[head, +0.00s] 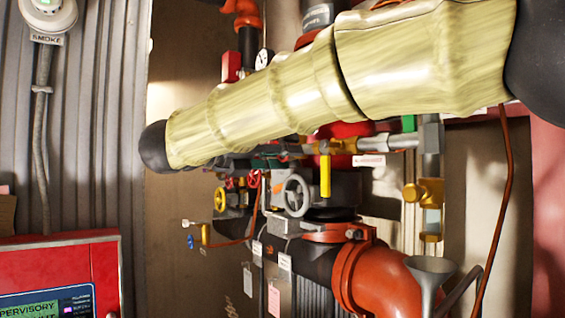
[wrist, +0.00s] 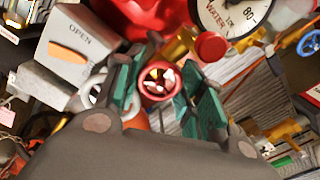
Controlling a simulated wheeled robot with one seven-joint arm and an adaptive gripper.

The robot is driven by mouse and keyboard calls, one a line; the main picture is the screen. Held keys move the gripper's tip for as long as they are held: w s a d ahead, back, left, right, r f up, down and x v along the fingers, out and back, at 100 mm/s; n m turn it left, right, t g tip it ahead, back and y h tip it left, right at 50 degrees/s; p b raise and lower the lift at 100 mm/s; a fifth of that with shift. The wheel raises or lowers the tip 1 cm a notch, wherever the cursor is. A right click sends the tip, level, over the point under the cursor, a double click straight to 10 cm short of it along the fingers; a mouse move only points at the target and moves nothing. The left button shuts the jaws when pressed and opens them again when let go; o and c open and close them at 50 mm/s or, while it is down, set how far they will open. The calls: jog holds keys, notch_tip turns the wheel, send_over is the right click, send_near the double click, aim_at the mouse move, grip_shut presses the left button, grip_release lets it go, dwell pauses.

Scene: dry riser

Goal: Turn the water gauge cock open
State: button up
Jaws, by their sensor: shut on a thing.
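A small red handwheel (wrist: 160,82) with a pale hub sits between the green-padded fingers of my gripper (wrist: 162,90) in the wrist view. It appears to be the gauge cock, though no label on it is readable. My gripper is shut on it, one pad on each side. A white round gauge (wrist: 234,14) marked "WATER" and "80" is at the upper right, with a red knob beside it. In the head view, my pale-sleeved arm reaches across the pipework and hides most of the gripper. Small red wheels (head: 253,180) show below the arm.
A grey box marked "OPEN" (wrist: 72,45) stands close left of my fingers. A red panel (head: 60,270) is at lower left.

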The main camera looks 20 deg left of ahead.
jog(key=shift+f+n+b, duration=0.2)
jog(key=shift+n+b, duration=0.1)
jog(key=shift+n, duration=0.3)
jog(key=o, duration=1)
jog(key=shift+r, duration=0.1)
jog(key=shift+o, duration=0.2)
jog(key=v, duration=1.2)
